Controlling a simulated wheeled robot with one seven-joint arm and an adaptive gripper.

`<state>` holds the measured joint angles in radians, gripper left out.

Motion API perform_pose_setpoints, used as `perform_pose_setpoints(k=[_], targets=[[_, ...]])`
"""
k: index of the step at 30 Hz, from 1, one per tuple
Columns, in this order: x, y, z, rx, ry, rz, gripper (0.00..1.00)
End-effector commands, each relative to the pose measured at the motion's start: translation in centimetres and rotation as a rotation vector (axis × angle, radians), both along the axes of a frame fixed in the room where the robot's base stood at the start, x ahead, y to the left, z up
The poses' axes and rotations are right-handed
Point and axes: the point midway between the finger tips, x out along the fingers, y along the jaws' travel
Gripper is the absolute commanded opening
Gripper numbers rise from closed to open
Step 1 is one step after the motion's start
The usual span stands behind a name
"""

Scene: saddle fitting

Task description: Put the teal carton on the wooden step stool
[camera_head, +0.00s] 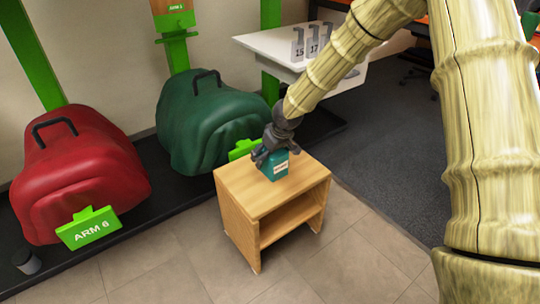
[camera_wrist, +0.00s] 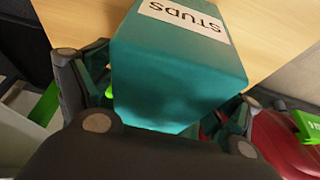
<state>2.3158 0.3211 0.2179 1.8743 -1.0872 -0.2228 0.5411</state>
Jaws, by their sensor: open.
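The teal carton (camera_head: 277,168) stands upright on top of the wooden step stool (camera_head: 252,199), near its back edge. In the wrist view the carton (camera_wrist: 175,75) fills the middle, with a white label reading "STUDS". My gripper (camera_head: 262,153) is at the carton, just behind and above it. In the wrist view the gripper's fingers (camera_wrist: 165,95) are open, one on each side of the carton. Whether the fingers touch its sides is not clear. The bare wooden stool top (camera_wrist: 272,25) shows behind the carton.
A green covered shape (camera_head: 205,120) and a red one (camera_head: 80,175) stand on a dark platform at the left. A white table (camera_head: 285,48) with numbered holders is behind. Tiled floor (camera_head: 350,250) is clear in front of the stool.

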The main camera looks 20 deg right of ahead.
Motion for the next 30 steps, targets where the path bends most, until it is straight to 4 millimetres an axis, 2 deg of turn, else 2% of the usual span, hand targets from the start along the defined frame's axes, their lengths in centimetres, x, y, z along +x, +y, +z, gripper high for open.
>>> perform_pose_setpoints(k=[8, 22, 30], targets=[[-0.1, -0.1, 0.7, 0.000, -0.001, 0.000, 0.90], [-2.8, -1.0, 8.1, 0.000, -0.002, -0.001, 0.90], [-4.0, -1.5, 10.7, 0.000, -0.001, -0.001, 0.90]])
